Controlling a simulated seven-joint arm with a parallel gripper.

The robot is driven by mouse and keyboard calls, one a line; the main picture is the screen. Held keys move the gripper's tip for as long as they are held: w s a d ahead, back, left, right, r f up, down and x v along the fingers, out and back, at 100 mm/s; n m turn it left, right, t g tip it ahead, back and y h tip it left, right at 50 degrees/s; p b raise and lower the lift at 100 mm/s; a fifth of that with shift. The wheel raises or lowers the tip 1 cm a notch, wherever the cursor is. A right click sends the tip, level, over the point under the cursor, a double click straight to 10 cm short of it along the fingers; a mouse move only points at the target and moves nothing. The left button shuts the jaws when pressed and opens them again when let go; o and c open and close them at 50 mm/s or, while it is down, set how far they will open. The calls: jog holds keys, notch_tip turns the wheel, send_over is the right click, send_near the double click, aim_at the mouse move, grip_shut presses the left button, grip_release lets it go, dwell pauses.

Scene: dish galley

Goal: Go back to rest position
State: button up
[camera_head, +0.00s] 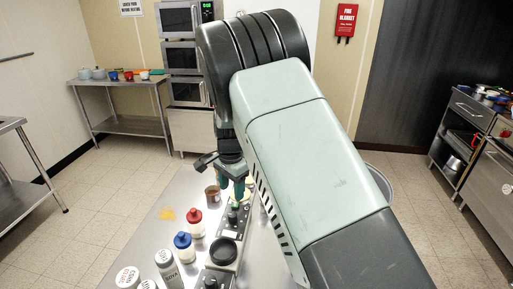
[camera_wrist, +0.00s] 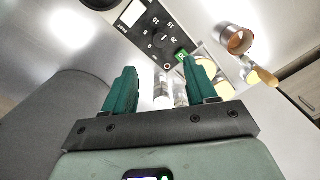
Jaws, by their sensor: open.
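My gripper (camera_head: 236,184) points down over the steel counter in the head view, at the end of my large pale green arm. In the wrist view my gripper (camera_wrist: 160,88) shows two green fingers spread apart with nothing held between them. A black control panel with a dial (camera_wrist: 160,38) lies beyond the fingertips. A small green piece (camera_wrist: 181,55) on it is near the right fingertip. My arm hides much of the counter's right side in the head view.
A side table (camera_head: 115,83) stands at the back left, stacked ovens (camera_head: 186,55) behind. Floor lies clear left.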

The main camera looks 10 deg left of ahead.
jog(key=s+d+r+n+t+y, duration=0.1)
jog(key=s+d+r, duration=0.3)
jog(key=d+r, duration=0.55)
jog(key=s+d+r+n+t, duration=0.1)
jog(key=s+d+r+n, duration=0.15)
jog(key=d+r, duration=0.7)
jog(key=s+d+r+n+t, duration=0.1)
jog(key=s+d+r, duration=0.2)
jog(key=s, duration=0.4)
jog(key=s+d+r+n+t+h, duration=0.1)
jog(key=s+d+r, duration=0.2)
jog(key=s, duration=0.5)
jog(key=s+d+r+n+t, duration=0.1)
jog(key=s+d+r, duration=0.2)
jog(key=s, duration=0.5)
jog(key=shift+n+h, duration=0.3)
jog(key=shift+n, duration=0.05)
jog(key=shift+r, duration=0.15)
